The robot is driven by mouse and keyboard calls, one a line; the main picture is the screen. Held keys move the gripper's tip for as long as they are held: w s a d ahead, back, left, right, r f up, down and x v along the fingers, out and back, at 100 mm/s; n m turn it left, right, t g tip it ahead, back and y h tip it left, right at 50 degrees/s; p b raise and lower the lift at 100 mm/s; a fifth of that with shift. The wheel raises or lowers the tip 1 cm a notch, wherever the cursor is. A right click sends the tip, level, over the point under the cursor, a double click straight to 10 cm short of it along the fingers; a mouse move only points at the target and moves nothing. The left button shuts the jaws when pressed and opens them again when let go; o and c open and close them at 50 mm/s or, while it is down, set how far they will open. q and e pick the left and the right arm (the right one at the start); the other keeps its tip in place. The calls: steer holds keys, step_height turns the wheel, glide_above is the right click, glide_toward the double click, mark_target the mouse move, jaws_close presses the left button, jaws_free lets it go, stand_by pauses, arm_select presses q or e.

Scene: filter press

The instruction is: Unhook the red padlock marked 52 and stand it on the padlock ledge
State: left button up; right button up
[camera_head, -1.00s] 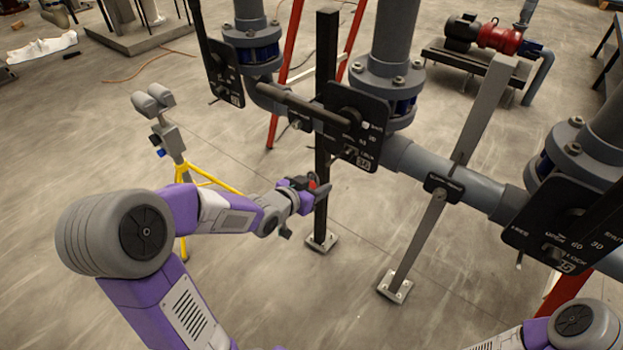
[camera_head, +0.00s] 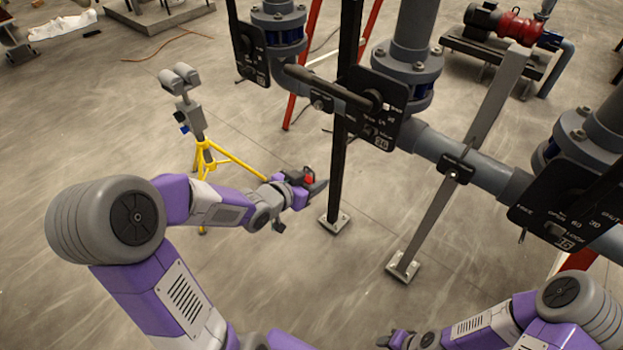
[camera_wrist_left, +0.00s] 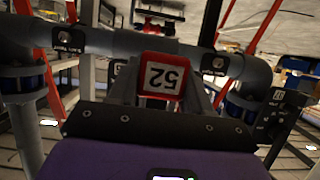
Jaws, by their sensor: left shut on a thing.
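The red padlock (camera_head: 309,179), small in the head view, is between the fingers of my left gripper (camera_head: 314,186). In the left wrist view the padlock (camera_wrist_left: 162,77) shows a white label reading 52, upside down. My left gripper is shut on it and holds it in the air, left of the black post and below the middle valve plate (camera_head: 377,108). The padlock's shackle cannot be made out. My right gripper (camera_head: 392,338) is low at the bottom edge, small and far from the padlock; its jaws are unclear. I cannot pick out the padlock ledge.
A grey pipe (camera_head: 425,143) with valve plates crosses ahead on a black post (camera_head: 339,185) and a grey post (camera_head: 433,220). A yellow tripod stand (camera_head: 206,157) is behind my left arm. A red pump (camera_head: 518,25) is far back. Open floor lies between.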

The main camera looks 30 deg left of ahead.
arm_select(q)
steer(key=shift+s, duration=0.1)
steer(key=s+a+b, duration=0.1)
steer(key=s+b, duration=0.3)
steer(key=s, duration=0.2)
steer(key=shift+s+a, duration=0.3)
steer(key=shift+a, duration=0.05)
stand_by(1.4)
stand_by(0.5)
